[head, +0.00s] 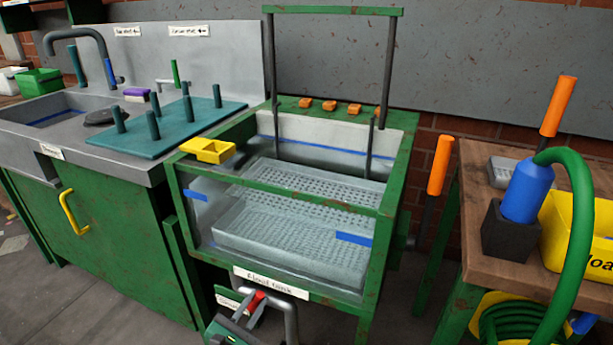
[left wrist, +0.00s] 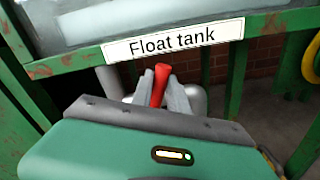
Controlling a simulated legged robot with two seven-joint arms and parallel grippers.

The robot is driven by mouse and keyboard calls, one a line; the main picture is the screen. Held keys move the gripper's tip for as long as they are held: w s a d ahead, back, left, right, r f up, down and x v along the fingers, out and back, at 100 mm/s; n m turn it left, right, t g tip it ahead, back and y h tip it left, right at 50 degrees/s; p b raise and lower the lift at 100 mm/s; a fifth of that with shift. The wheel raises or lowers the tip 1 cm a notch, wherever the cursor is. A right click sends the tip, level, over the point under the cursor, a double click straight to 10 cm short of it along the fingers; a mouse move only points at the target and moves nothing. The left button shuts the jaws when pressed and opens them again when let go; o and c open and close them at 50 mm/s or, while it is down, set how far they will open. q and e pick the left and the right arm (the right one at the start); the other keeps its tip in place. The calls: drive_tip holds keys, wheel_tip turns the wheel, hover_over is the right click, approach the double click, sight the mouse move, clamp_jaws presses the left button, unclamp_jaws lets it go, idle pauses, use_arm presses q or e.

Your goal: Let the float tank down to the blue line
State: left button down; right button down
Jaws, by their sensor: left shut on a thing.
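The float tank (head: 376,228) is a clear-walled tank in a green frame, labelled "Float tank", with perforated trays inside. Blue line marks (head: 355,238) show on its front and left walls, and a blue line (head: 320,150) runs along the back wall. The water surface is hard to make out against the clear walls. My left gripper (head: 252,307) is low in front of the tank, below the label, at a grey pipe (head: 289,312). It is shut on a red valve handle, which stands upright between the fingertips in the left wrist view (left wrist: 160,84). My right gripper is not in view.
A wooden table (head: 478,215) at right holds a blue nozzle (head: 527,190), a green hose (head: 580,210) and a yellow bin (head: 596,240).

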use_arm(q)
drive_tip(key=shift+f, duration=0.1)
idle(0.4)
drive_tip(key=n, duration=0.1)
drive_tip(key=a+n, duration=0.1)
drive_tip(key=n, duration=0.1)
drive_tip(key=shift+w+a+r+p, duration=0.2)
drive_tip(key=shift+w+a+p, duration=0.05)
drive_tip(key=shift+w+p, duration=0.1)
drive_tip(key=shift+w+a+r+n, duration=0.1)
drive_tip(key=shift+a+n, duration=0.45)
drive_tip(key=shift+n, duration=0.55)
drive_tip(key=c, duration=1)
unclamp_jaws()
